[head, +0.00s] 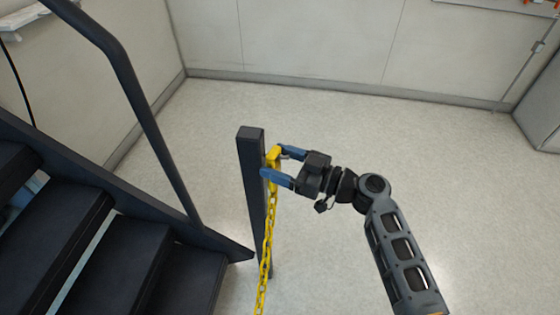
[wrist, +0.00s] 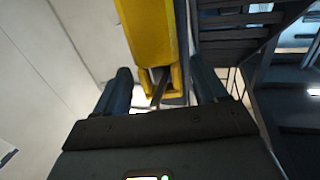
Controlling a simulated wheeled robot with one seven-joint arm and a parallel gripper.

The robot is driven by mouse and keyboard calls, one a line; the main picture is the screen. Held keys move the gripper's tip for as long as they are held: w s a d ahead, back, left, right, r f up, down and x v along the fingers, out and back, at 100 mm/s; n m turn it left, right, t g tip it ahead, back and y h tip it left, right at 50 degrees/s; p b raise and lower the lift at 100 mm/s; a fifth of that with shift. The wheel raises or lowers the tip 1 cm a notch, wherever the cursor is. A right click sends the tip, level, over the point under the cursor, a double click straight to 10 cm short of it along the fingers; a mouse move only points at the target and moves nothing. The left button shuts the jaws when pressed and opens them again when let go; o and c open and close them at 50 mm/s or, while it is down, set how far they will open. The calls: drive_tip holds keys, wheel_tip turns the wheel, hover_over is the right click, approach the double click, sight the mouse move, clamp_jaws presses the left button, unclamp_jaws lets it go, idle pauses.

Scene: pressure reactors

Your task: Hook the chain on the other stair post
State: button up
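A dark square stair post (head: 250,170) stands upright right of the stair foot. A yellow hook piece (head: 273,156) is at the post's right side, a little below its top. The yellow chain (head: 266,245) hangs down from it and leaves the picture at the bottom. My gripper (head: 273,162) has its blue fingers apart, one on each side of the hook piece. In the wrist view the yellow hook piece (wrist: 150,40) lies between the fingers, with gaps showing beside it. Whether the hook is seated on the post cannot be told.
Dark stairs (head: 120,255) with a handrail (head: 135,85) fill the left side. A pale wall (head: 310,40) runs along the back, and a grey cabinet (head: 540,105) stands at the right edge. The floor (head: 460,190) around the post's right side is clear.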

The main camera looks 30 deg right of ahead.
drive_tip(key=b+v, duration=0.2)
drive_tip(key=v, duration=0.6)
drive_tip(key=s+a+f+m+g+h, duration=0.15)
drive_tip(key=s+f+m+h, duration=0.3)
drive_tip(key=s, duration=0.45)
drive_tip(key=s+a+f+m+g+h, duration=0.1)
drive_tip(key=s+a+f+m+h, duration=0.2)
drive_tip(key=s+f, duration=0.45)
drive_tip(key=s+r+t+h, duration=0.1)
drive_tip(key=s+r, duration=0.5)
drive_tip(key=s+r+t+h, duration=0.1)
drive_tip(key=s+r, duration=0.5)
drive_tip(key=r, duration=0.1)
drive_tip(key=s+d+r+t+h, duration=0.1)
drive_tip(key=s+r+h, duration=0.1)
drive_tip(key=s+r, duration=0.4)
drive_tip(key=shift+s+r+t, duration=0.25)
drive_tip(key=shift+r, duration=0.05)
